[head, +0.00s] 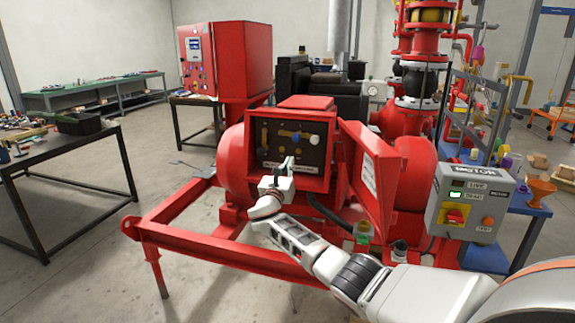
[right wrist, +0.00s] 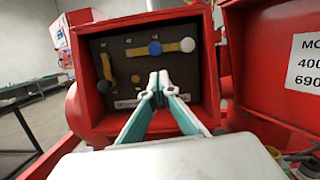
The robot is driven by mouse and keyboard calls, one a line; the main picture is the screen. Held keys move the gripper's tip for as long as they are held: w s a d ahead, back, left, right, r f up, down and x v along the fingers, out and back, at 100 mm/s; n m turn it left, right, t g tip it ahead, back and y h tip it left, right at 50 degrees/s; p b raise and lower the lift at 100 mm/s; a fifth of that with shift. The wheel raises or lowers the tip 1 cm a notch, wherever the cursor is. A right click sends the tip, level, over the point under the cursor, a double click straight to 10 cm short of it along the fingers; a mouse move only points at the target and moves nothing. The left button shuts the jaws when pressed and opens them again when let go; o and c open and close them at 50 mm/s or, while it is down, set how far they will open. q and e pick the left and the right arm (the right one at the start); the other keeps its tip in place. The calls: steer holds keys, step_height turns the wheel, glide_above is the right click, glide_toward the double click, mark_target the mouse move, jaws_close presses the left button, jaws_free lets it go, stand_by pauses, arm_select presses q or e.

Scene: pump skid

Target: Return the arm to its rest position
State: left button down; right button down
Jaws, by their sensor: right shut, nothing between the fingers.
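My right arm reaches in from the lower right of the head view. Its right gripper (head: 286,166) is in front of the open red terminal box (head: 290,101) on the pump skid. In the right wrist view the gripper (right wrist: 159,76) is shut and empty, its fingertips together before the box's dark panel (right wrist: 120,65). The panel carries brass-coloured bars, a blue knob (right wrist: 155,48) and a white knob (right wrist: 187,45). I cannot tell whether the fingertips touch the panel, but they look apart from it. My left gripper is not in view.
The box's open red door (head: 372,170) stands just right of the gripper. A grey motor control box (head: 467,205) is near the forearm. The red skid frame (head: 220,256) runs below the arm. A dark table (head: 62,160) stands at left, with clear floor between.

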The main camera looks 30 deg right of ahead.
steer(key=s+a+f+m+g+y, duration=0.1)
steer(key=s+a+f+m+y, duration=0.35)
steer(key=f, duration=0.75)
steer(key=s+a+f+m+y, duration=0.1)
steer(key=s+a+f+y, duration=0.1)
steer(key=s+a+f, duration=0.75)
steer(key=s+a+f+m+g+y, duration=0.1)
steer(key=s+a+f+m+y, duration=0.2)
steer(key=f, duration=1.1)
steer(key=s+a+f+m+y, duration=0.3)
steer(key=s+a+f, duration=0.15)
steer(key=s, duration=0.35)
steer(key=s+a+f+m+y, duration=0.3)
steer(key=s+a, duration=0.2)
steer(key=s, duration=0.3)
steer(key=s+a+r+m+y, duration=0.1)
steer(key=s+a+r+m, duration=0.1)
steer(key=s+m, duration=0.2)
steer(key=s+a+r+m+y, duration=0.1)
steer(key=s+a+r+m, duration=0.1)
steer(key=s, duration=0.9)
steer(key=shift+a+r+m+g, duration=0.25)
steer(key=shift+a+m+g, duration=0.2)
steer(key=shift+m, duration=0.7)
steer(key=shift+y, duration=0.25)
